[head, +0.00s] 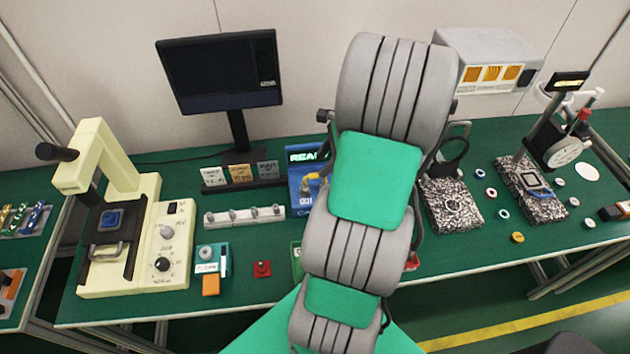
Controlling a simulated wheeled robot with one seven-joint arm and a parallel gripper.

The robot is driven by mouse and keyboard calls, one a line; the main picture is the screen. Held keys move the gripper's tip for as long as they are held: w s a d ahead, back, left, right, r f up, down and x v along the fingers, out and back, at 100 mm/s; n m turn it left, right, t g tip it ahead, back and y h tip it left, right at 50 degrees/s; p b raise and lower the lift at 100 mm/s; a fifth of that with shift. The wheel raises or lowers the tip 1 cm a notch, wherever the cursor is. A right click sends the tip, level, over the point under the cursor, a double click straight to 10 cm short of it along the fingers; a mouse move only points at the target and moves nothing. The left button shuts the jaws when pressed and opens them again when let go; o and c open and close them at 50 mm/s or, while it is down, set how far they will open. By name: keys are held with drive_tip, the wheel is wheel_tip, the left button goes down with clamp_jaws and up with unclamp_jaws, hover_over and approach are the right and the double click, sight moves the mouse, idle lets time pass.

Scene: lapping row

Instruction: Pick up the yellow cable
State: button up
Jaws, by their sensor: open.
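A short yellow piece (311,179), which looks like the yellow cable, shows at the front of a blue device (294,191) with a lit display. It lies just left of my arm, and my arm hides the right part of the device. I cannot see how far the cable runs behind the arm. My gripper is not visible; my own arm links fill the middle of the view and cover the area where it may be.
A cream press (145,235) and a monitor (222,75) stand left on the green bench (120,307). Right are granite blocks (453,207), a dial gauge stand (545,130) and several rings.

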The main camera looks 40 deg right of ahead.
sight(315, 174)
drive_tip(key=x, duration=0.2)
drive_tip(key=p+x, duration=0.1)
drive_tip(key=x, duration=0.3)
drive_tip(key=shift+s+a+f, duration=0.15)
drive_tip(key=shift+a+f, duration=0.05)
drive_tip(key=shift+f, duration=0.3)
clamp_jaws()
